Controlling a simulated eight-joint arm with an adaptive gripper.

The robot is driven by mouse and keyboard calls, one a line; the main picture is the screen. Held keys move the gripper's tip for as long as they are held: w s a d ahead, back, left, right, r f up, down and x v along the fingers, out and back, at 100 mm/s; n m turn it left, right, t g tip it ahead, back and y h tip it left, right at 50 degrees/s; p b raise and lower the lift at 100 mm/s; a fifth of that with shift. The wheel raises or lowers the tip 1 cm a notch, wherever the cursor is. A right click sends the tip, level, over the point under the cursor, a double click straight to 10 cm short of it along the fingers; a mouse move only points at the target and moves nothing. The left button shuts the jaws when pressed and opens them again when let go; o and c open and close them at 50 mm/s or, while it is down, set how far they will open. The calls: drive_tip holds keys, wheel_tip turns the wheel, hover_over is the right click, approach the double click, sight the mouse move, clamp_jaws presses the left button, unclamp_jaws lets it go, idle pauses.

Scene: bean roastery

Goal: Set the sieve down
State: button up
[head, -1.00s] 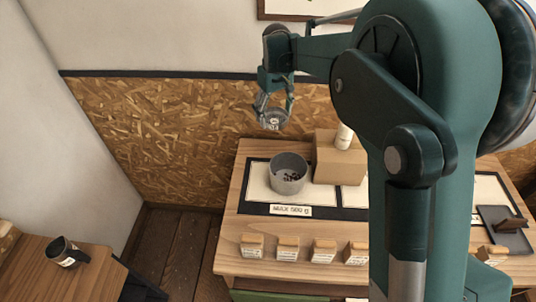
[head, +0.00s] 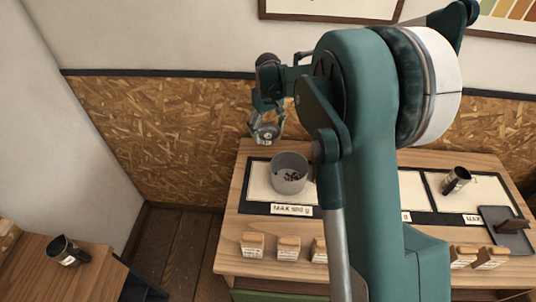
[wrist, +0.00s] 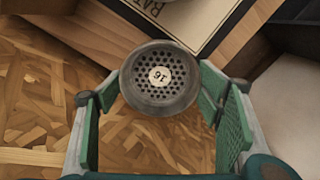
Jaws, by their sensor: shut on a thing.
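The sieve (wrist: 160,80) is a small round grey disc with many holes and a pale label reading 16. In the wrist view it sits between the two green-padded fingers of my gripper (wrist: 158,98), which is shut on it. In the head view my gripper (head: 265,128) holds the sieve (head: 265,137) in the air near the back left edge of the wooden table (head: 231,235). It is above and left of a grey canister (head: 290,182) holding dark beans. The sieve's underside is hidden.
The canister stands on a pale panel in a black mat (head: 252,208). A dark cup (head: 456,180) and a dark tray (head: 515,243) are at right. My arm hides the middle. Another cup (head: 66,251) stands on the left table.

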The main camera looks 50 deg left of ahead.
drive_tip(key=shift+f, duration=0.35)
drive_tip(key=shift+f, duration=0.1)
hover_over(268, 153)
drive_tip(key=shift+d+f, duration=0.1)
drive_tip(key=shift+f, duration=2.95)
drive_tip(key=shift+f, duration=1.85)
drive_tip(key=shift+f, duration=0.15)
drive_tip(key=o, duration=0.9)
drive_tip(key=shift+r, duration=0.2)
